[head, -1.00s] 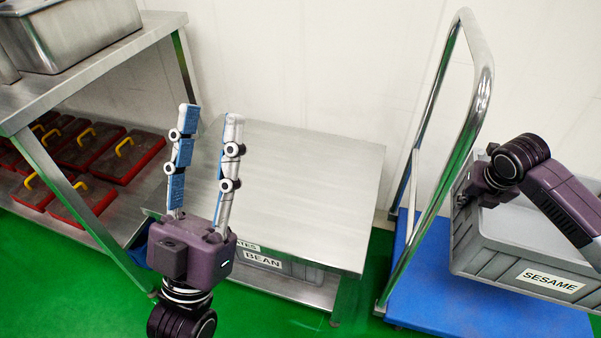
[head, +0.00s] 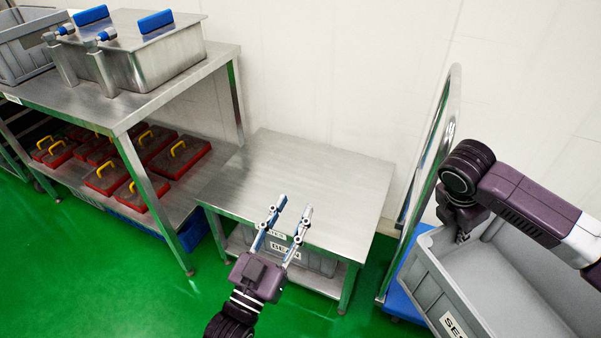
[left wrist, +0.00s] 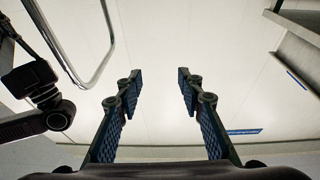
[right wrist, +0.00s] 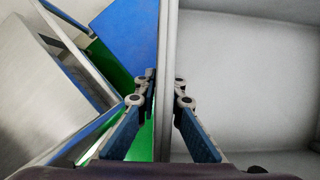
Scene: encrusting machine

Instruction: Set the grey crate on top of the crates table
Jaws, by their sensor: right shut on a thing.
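The grey crate (head: 434,285), labelled SESAME, hangs at the right of the head view, tilted. My right gripper (head: 462,236) is shut on its left-hand wall. In the right wrist view the fingers (right wrist: 165,85) straddle the crate wall (right wrist: 168,45), with the crate's inside (right wrist: 245,80) to the right. The crates table (head: 310,180) is a low steel table with a bare top, left of the crate. My left gripper (head: 296,206) is open and empty near the table's front edge. In the left wrist view its fingers (left wrist: 160,80) are apart with nothing between them.
A blue trolley (head: 397,298) with a tall steel handle (head: 447,110) stands between table and crate. A crate labelled BEAN (head: 318,262) sits on the table's lower shelf. A steel workbench (head: 120,112) at left carries a steel tub (head: 160,65), with red boxes below.

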